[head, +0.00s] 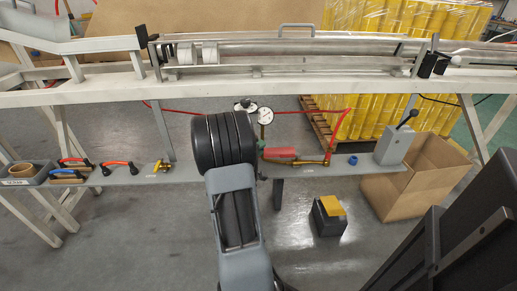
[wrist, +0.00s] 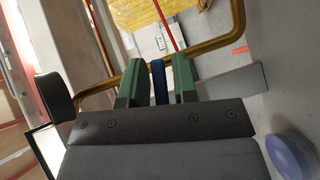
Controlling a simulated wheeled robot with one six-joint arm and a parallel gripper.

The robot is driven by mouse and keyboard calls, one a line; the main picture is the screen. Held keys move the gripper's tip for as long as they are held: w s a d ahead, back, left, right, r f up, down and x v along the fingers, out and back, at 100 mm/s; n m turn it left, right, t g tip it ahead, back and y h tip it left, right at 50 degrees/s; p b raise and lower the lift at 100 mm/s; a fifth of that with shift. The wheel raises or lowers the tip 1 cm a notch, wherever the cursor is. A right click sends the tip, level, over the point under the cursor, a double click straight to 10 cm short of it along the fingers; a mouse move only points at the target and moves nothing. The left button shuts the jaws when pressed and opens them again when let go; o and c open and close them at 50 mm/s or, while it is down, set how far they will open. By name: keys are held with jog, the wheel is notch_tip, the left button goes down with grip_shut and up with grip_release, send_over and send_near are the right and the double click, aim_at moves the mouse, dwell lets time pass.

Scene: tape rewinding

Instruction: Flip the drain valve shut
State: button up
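My gripper (wrist: 158,82) shows in the wrist view with two green fingers set apart. A narrow dark-blue piece (wrist: 159,82), apparently a valve lever, stands between them with slim gaps on either side. I cannot tell whether it touches a finger. A curved brass pipe (wrist: 215,42) passes just beyond the fingertips; I cannot tell how it joins the blue piece. In the head view, my arm's dark wrist hides the gripper and the blue piece. Right of the wrist, a brass fitting (head: 312,161) with a red grip (head: 279,153) sits at the shelf.
The grey shelf (head: 375,164) runs below the long white bench (head: 110,92). A yellow valve (head: 162,167), red-handled tools (head: 116,166), a blue knob (head: 353,160) and a grey lever box (head: 397,143) are on it. Round gauges (head: 265,116) stand behind my wrist. A cardboard box (head: 420,180) is at right.

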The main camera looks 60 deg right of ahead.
grip_shut()
jog(key=shift+f+n+h+b, duration=0.25)
jog(key=shift+n+h+b, duration=0.05)
jog(key=shift+b, duration=0.8)
jog(key=shift+r+n+h+b, duration=0.4)
jog(key=shift+h+b, duration=0.1)
jog(key=shift+b, duration=0.55)
jog(key=shift+r, duration=0.3)
jog(key=shift+o, duration=1.2)
grip_release()
jog(key=w+a+p, duration=0.2)
jog(key=a, duration=1.1)
jog(key=shift+a, duration=0.35)
